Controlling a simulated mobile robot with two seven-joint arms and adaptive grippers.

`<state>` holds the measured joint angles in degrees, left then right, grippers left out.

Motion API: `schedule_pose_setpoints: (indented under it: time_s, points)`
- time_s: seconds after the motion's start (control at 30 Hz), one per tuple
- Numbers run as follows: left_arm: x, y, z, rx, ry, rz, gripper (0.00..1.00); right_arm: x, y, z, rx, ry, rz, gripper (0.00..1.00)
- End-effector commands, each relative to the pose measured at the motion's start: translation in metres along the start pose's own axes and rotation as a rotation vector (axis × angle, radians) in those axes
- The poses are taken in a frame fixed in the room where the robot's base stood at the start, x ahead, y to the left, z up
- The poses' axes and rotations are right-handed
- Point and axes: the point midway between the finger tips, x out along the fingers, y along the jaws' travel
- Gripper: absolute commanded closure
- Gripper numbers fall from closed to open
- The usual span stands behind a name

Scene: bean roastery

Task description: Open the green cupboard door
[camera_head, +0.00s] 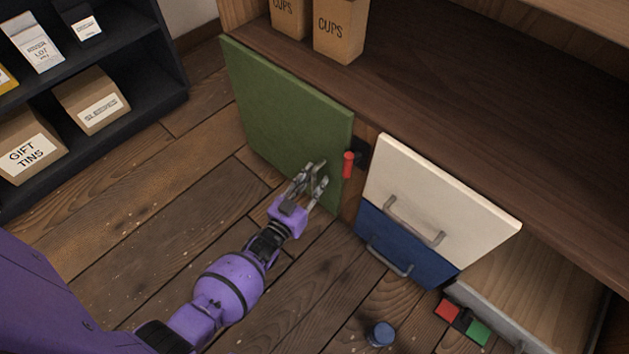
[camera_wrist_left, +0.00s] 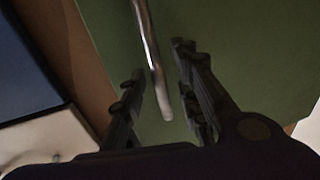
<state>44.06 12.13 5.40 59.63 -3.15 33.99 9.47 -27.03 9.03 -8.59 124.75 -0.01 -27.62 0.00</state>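The green cupboard door (camera_head: 270,105) stands upright at the left of the cabinet front and looks shut. It also fills much of the left wrist view (camera_wrist_left: 240,50). My left gripper (camera_head: 314,174) is at the door's lower right part. In the left wrist view the gripper (camera_wrist_left: 160,68) is open. A grey metal bar handle (camera_wrist_left: 148,38) runs between its fingers, with a gap showing on both sides. In the head view the fingers mostly hide this handle. A red lever (camera_head: 348,165) sits by the door's right edge. My right gripper is not in view.
A cream drawer (camera_head: 430,190) and a blue drawer (camera_head: 405,243) are right of the door. An open drawer (camera_head: 500,318) juts out at lower right. A blue round object (camera_head: 380,334) is on the wooden floor. A dark shelf (camera_head: 150,70) stands left; floor before the door is clear.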

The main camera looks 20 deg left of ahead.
Motion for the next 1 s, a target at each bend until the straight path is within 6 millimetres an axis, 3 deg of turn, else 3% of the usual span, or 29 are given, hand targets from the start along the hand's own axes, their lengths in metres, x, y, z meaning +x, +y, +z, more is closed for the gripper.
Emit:
schedule_pose_setpoints:
  time_s: [0.27,0.5,1.0]
  points:
    - [0.0026,-0.0002,-0.0002,0.0,-0.001,0.0,0.71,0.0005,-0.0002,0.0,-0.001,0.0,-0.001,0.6]
    - [0.0024,-0.0002,-0.0002,0.0,0.0,0.0,0.99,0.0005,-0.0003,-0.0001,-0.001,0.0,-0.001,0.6]
    - [-0.0032,-0.0022,0.0,0.003,-0.001,0.01,1.0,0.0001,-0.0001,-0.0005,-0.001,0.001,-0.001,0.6]
